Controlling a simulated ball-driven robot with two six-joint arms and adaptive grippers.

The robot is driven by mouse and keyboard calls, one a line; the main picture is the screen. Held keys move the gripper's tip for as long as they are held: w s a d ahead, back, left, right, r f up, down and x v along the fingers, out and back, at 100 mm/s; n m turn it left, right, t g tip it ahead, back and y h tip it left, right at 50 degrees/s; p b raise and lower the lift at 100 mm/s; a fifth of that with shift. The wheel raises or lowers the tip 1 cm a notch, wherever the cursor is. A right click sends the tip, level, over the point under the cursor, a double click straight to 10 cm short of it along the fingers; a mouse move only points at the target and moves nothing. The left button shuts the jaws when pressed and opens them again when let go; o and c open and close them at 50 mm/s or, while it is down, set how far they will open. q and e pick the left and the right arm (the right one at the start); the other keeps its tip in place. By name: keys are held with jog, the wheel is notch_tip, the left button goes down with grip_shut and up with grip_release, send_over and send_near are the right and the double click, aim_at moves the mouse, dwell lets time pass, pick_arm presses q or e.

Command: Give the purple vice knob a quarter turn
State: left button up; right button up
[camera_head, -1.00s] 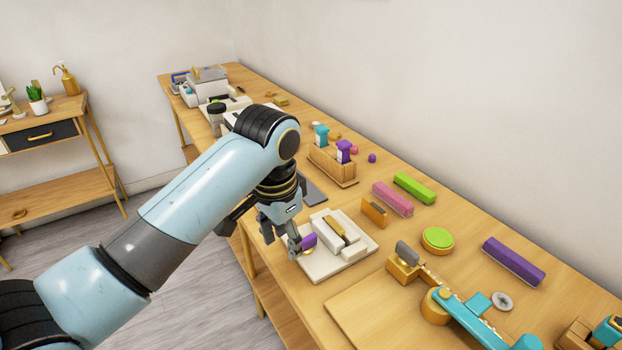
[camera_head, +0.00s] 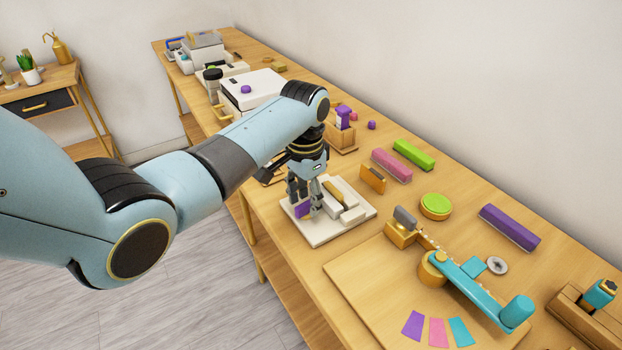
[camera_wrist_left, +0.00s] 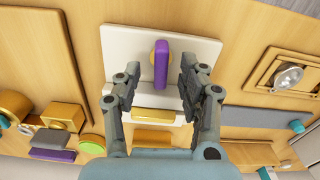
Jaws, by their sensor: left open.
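The purple vice knob (camera_head: 302,210) is a flat bar at the front of the white vice (camera_head: 324,232), partly covered by my fingers. In the left wrist view the knob (camera_wrist_left: 161,62) stands upright in the picture, on a gold round piece over the white base. My left gripper (camera_head: 305,204) points down at it with its fingers open. In the left wrist view the fingers of the left gripper (camera_wrist_left: 160,76) lie on either side of the knob, with a gap visible on both sides. A gold bar (camera_head: 345,193) lies between the vice's white blocks. My right gripper is not in view.
Right of the vice stand a small orange block (camera_head: 373,179), a pink bar (camera_head: 391,166) and a green round pad (camera_head: 435,206). A teal lever tool (camera_head: 480,290) sits on a wooden board (camera_head: 370,300). A wooden holder (camera_head: 342,138) stands behind.

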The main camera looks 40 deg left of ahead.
pick_arm(q)
jog(key=shift+f, duration=0.8)
grip_shut()
